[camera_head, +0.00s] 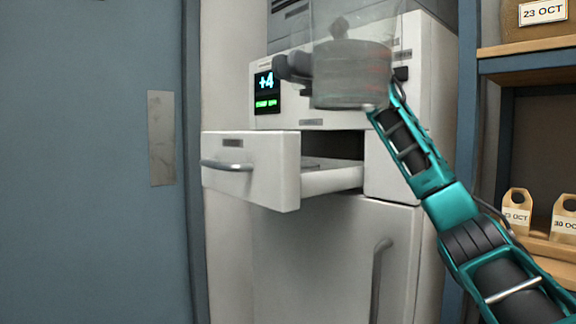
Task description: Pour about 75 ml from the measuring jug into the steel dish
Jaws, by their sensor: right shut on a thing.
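The measuring jug (350,88) is clear, with red marks on its side and a greyish liquid in its lower part. It is roughly upright at the top middle, in front of the white machine and above the open drawer. My right gripper (343,70) is shut on the jug, with dark fingers showing at either side of it. A grey thing lies inside the open drawer (245,168), mostly hidden by the drawer front; I cannot tell if it is the steel dish. My left gripper is not in view.
The white machine has a display (265,92) reading "+4" with green text below. A closed lower door with a handle (378,275) is under the drawer. A blue door (90,160) is at left. Shelves (530,68) at right hold dated tags.

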